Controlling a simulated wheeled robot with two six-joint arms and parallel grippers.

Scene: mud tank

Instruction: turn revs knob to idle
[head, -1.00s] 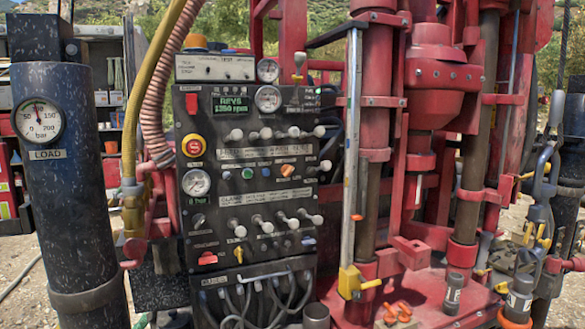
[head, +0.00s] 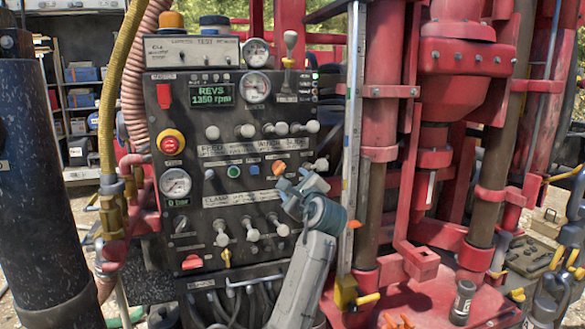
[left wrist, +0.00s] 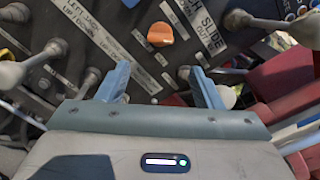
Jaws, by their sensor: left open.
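The control panel's green display (head: 211,93) reads REVS 1350 rpm. An orange knob (head: 279,169) sits right of a blue and a green button in the middle of the panel; its label is too small to read. It also shows in the left wrist view, as an orange knob (left wrist: 160,34) beyond the fingers. My left gripper (head: 298,182) is just below and right of this knob, in front of the panel. In the left wrist view my left gripper (left wrist: 159,72) is open, with empty space between its blue fingers. My right gripper is not in view.
White-knobbed levers (head: 253,228) stick out below and left of my gripper, and another row (head: 247,131) lies above. A silver vertical rail (head: 352,130) and red rig columns (head: 381,100) stand close on the right. A yellow hose (head: 110,90) runs down on the left.

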